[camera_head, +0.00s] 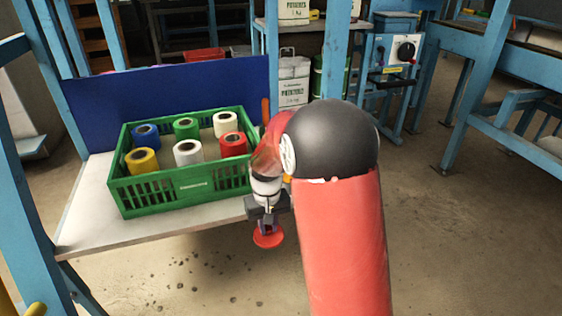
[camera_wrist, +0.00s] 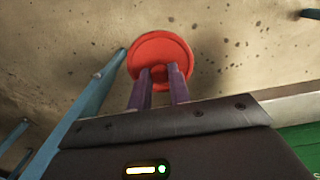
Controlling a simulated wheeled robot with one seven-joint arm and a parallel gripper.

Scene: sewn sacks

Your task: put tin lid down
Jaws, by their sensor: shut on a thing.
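The tin lid is a round red disc (camera_wrist: 161,50), and my gripper (camera_wrist: 159,76) is shut on a small grip at its middle. In the head view the lid (camera_head: 268,237) hangs below my gripper (camera_head: 267,226), just off the front right edge of the white table (camera_head: 85,225). Bare floor shows behind the lid in both views. The lid looks apart from the table. My red arm hides what lies directly to the right.
A green crate (camera_head: 187,187) with several coloured spools stands on the white table, a blue panel (camera_head: 170,100) behind it. Bare table shows left of the crate. Blue posts (camera_head: 30,235) stand at left. A blue workbench frame (camera_head: 470,95) is at right.

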